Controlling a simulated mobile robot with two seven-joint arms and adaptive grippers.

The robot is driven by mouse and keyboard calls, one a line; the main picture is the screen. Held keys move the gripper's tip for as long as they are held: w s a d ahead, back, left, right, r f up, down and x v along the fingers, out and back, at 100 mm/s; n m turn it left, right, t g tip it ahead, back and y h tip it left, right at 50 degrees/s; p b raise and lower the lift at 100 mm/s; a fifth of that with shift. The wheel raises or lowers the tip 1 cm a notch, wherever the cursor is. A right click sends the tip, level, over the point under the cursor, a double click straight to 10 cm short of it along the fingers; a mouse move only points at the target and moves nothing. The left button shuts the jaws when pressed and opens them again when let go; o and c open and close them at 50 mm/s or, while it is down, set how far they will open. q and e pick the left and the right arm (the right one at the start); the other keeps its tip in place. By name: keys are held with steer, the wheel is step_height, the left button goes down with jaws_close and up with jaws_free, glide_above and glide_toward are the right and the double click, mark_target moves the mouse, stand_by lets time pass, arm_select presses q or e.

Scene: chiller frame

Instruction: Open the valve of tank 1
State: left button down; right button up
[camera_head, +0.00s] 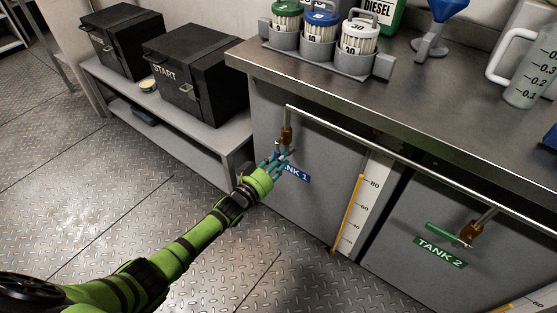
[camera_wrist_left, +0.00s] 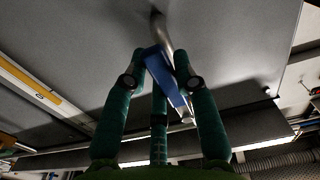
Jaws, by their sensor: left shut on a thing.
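The tank 1 valve (camera_head: 286,136) is a brass-coloured body on a pipe at the cabinet front, above the blue TANK 1 label (camera_head: 303,175). My left gripper (camera_head: 279,157) is at this valve and hides most of its handle and part of the label. In the left wrist view, the blue handle (camera_wrist_left: 164,74) runs between the teal fingers of the left gripper (camera_wrist_left: 160,62). The gripper is shut on this handle. A grey metal pipe (camera_wrist_left: 160,33) shows just past the fingertips. My right gripper is not in view.
A level gauge (camera_head: 365,200) stands right of tank 1. Tank 2 has a green valve handle (camera_head: 443,233) and label (camera_head: 440,252). A metal rail (camera_head: 400,155) runs under the counter (camera_head: 430,100). Black boxes (camera_head: 195,75) sit on a low shelf at left.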

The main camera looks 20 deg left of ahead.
arm_select(q)
steer(key=shift+d, duration=0.35)
steer(key=c, duration=1)
jaws_free()
steer(key=shift+o, duration=0.2)
steer(key=shift+s+a, duration=0.15)
steer(key=v, duration=1.1)
steer(key=shift+s, duration=0.4)
